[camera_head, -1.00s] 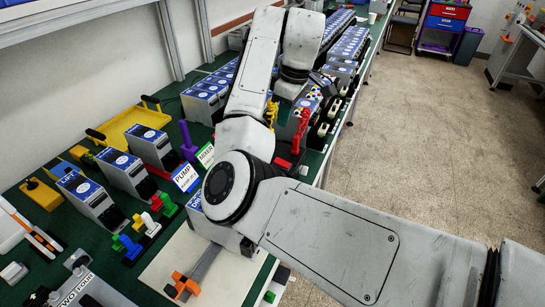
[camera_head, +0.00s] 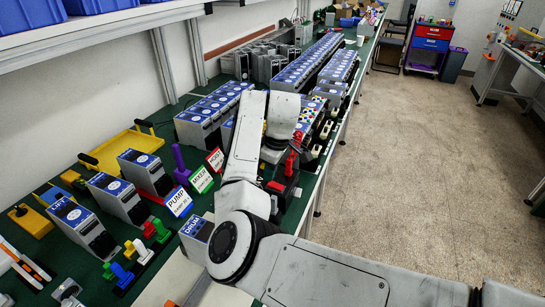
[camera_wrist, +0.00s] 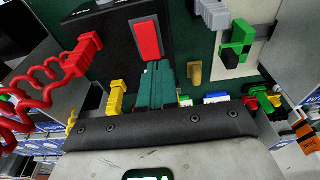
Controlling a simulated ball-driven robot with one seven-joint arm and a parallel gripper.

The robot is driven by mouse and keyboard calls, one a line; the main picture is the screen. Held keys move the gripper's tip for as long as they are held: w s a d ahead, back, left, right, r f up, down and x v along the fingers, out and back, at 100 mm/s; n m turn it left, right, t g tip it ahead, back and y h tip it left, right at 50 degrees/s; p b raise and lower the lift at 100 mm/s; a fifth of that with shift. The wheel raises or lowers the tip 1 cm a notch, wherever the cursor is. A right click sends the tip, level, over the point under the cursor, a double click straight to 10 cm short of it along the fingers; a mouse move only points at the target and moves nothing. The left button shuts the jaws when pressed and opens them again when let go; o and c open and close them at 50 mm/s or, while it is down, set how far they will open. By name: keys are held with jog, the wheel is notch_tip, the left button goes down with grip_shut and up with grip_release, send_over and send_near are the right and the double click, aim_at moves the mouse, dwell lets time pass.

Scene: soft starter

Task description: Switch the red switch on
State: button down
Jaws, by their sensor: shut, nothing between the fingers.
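The red switch (camera_wrist: 147,39) is a rectangular rocker on a black box (camera_wrist: 108,48) in the wrist view. Which side of the rocker is pressed in, I cannot tell. My gripper (camera_wrist: 159,66) is shut and empty, its green fingers together. Its tips appear at the near end of the switch; whether they touch it I cannot tell. In the head view my arm hides the gripper, and a small red part (camera_head: 275,186) shows beside the arm, possibly the switch.
A red coiled cord with a red plug (camera_wrist: 82,52) is left of the box, and a yellow plug (camera_wrist: 116,98) is close to my fingers. A brass peg (camera_wrist: 194,73) stands to the right. Labelled grey units (camera_head: 118,196) crowd the bench; the floor (camera_head: 430,140) is clear.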

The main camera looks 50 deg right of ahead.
jog(key=shift+w+a+f, duration=0.1)
jog(key=shift+w+f, duration=0.1)
jog(key=shift+f, duration=0.9)
jog(key=shift+p, duration=0.35)
jog(key=shift+w+f+g+p, duration=0.1)
jog(key=shift+w+g+p, duration=0.05)
jog(key=shift+g+p, duration=0.15)
jog(key=shift+f, duration=0.1)
jog(key=shift+s+d+r+p, duration=0.3)
jog(key=shift+s+p, duration=0.35)
jog(key=shift+p, duration=0.4)
jog(key=shift+a+r, duration=0.1)
jog(key=shift+r, duration=0.05)
